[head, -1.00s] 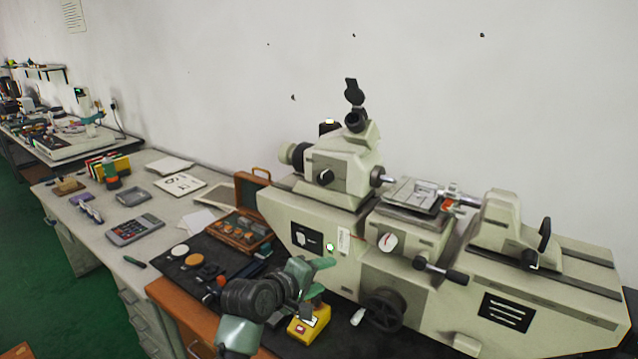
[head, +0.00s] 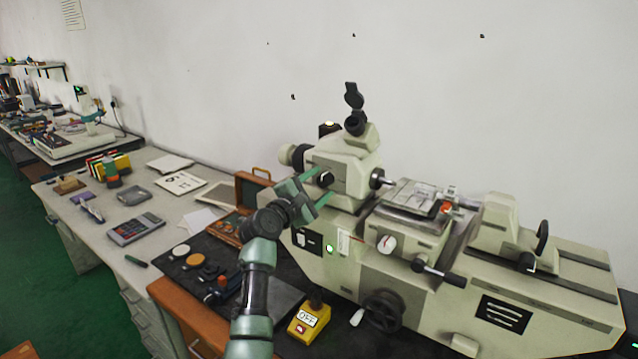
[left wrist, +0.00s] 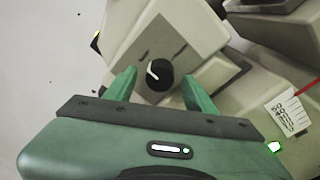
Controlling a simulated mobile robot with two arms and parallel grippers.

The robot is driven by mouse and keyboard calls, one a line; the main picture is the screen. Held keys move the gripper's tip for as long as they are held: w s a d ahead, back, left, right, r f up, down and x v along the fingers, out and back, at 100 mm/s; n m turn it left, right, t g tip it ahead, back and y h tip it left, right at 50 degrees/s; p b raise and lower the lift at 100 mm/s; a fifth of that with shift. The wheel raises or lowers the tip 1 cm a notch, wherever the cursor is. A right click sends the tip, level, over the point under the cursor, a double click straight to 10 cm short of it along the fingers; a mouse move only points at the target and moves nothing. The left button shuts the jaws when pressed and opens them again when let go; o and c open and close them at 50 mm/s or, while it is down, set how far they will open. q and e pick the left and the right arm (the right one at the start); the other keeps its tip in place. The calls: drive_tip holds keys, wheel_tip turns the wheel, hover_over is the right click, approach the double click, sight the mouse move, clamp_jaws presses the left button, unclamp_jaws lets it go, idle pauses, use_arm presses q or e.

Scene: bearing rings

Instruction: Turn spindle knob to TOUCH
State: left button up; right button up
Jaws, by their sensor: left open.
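The black spindle knob (left wrist: 159,74) with a white pointer line sits on the cream face of the measuring machine (head: 345,155). In the head view the knob (head: 326,178) is on the front of the machine's left head block. My left gripper (head: 322,184) is open in front of it, its green fingers reaching toward the block. In the left wrist view the gripper's fingers (left wrist: 160,88) stand on either side of the knob, apart from it. The knob's lettering is not legible. My right gripper is not in view.
A yellow box marked OFF (head: 309,320) stands on the black mat before the machine. A black handwheel (head: 383,310) and a lever (head: 438,272) project from the machine's front. A wooden case (head: 250,190) stands open to the left.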

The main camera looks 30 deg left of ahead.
use_arm(q)
drive_tip(key=shift+w, duration=0.1)
clamp_jaws()
drive_tip(key=shift+f+m, duration=0.1)
drive_tip(key=shift+m, duration=0.2)
drive_tip(key=m+b, duration=0.2)
drive_tip(key=m, duration=0.1)
drive_tip(key=shift+f+m, duration=0.15)
drive_tip(key=shift+m, duration=0.15)
drive_tip(key=m+b, duration=0.3)
drive_tip(key=m, duration=0.2)
drive_tip(key=shift+m+h, duration=0.3)
drive_tip(key=m+b, duration=0.2)
drive_tip(key=m, duration=0.2)
drive_tip(key=shift+m+t+b, duration=0.3)
drive_tip(key=shift+b, duration=0.1)
drive_tip(key=shift+m+h+b, duration=0.3)
drive_tip(key=shift+m+b, duration=0.4)
drive_tip(key=shift+m, duration=1.3)
